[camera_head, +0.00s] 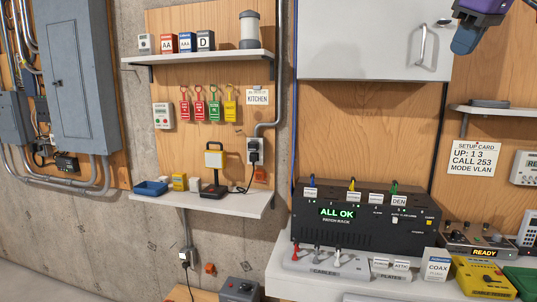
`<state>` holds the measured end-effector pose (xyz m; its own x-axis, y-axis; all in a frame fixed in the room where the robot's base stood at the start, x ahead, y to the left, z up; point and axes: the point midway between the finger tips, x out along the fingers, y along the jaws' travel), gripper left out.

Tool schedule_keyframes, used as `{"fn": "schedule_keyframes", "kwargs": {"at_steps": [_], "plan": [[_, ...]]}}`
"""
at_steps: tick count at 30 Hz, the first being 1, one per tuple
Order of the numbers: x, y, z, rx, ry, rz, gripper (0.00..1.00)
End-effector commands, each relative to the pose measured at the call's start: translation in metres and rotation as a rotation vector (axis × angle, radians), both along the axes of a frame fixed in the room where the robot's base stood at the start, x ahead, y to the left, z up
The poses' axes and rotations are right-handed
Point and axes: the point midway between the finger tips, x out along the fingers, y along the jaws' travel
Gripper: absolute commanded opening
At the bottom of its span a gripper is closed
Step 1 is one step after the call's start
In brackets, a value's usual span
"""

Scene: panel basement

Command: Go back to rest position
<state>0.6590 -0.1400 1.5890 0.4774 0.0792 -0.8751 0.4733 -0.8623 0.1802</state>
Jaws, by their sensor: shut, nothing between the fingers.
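My gripper (465,41) hangs at the top right corner, in front of the white cabinet's right edge. Its purple body is cut off by the top of the picture, and its blue-grey end points down and left. It is shut and empty, and it appears clear of the cabinet and shelves.
A white cabinet (365,40) with a handle is close to my gripper. Below are a black patch rack (355,235) reading ALL OK, a yellow device (482,277) and a small right shelf (500,112). Left shelves hold small boxes and a lamp. Air before the wood panel is free.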

Motion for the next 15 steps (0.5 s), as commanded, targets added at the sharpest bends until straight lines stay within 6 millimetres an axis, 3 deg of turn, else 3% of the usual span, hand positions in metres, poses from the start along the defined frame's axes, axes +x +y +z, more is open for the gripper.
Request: {"fn": "schedule_keyframes", "kwargs": {"at_steps": [6,15], "plan": [[-0.072,0.039,-0.071,0.048,0.033,-0.172,0.0],[-0.172,0.066,-0.191,0.123,0.052,-0.387,0.0]]}}
